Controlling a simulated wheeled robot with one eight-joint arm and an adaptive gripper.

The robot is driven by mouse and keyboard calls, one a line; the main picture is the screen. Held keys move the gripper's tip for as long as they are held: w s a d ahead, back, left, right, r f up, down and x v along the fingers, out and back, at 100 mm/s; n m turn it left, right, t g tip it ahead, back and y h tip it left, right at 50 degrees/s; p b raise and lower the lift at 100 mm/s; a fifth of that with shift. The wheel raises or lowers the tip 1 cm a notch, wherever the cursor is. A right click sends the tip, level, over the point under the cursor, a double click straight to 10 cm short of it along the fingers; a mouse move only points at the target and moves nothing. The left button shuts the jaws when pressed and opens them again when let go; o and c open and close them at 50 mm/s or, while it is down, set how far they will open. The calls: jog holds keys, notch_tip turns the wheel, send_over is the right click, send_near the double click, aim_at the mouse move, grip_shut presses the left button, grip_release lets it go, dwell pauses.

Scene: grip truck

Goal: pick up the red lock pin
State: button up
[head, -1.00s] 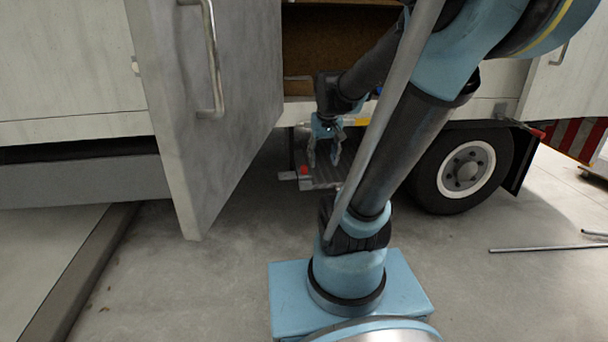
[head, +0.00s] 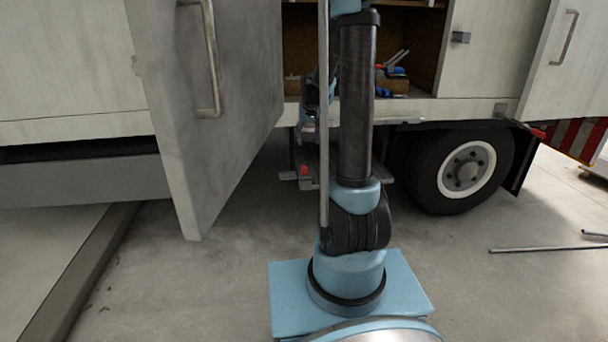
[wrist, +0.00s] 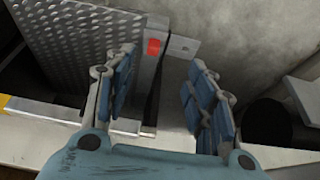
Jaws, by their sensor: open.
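The red lock pin (head: 304,169) is a small red piece on a metal bracket at the truck's step, below the open compartment. It also shows in the wrist view (wrist: 153,47), upper middle, beside the grey tread plate (wrist: 88,42). My gripper (wrist: 160,68) is open and empty in the wrist view, its blue-padded fingers spread to either side. The pin lies beyond the fingertips, between them in the picture and nearer the left finger, and is not touched. In the head view my arm hides most of the gripper.
A large grey door (head: 215,110) stands open to the left. The compartment holds tools (head: 392,76). A wheel (head: 462,174) is at the right. Metal rods (head: 535,249) lie on the floor at right. The floor beside my base is clear.

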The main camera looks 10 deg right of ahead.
jog(key=w+f, duration=0.6)
jog(key=w, duration=0.2)
send_near(304, 166)
jog(key=x, duration=0.5)
jog(key=shift+w+a+f, duration=0.1)
jog(key=shift+w+a, duration=0.15)
jog(key=shift+w, duration=0.15)
jog(key=shift+s+d+x, duration=0.15)
jog(key=shift+d+x, duration=0.05)
jog(key=shift+x, duration=0.75)
jog(key=shift+s+d+x, duration=0.15)
jog(key=shift+x, duration=1.7)
jog(key=shift+c, duration=0.2)
jog(key=c, duration=1.1)
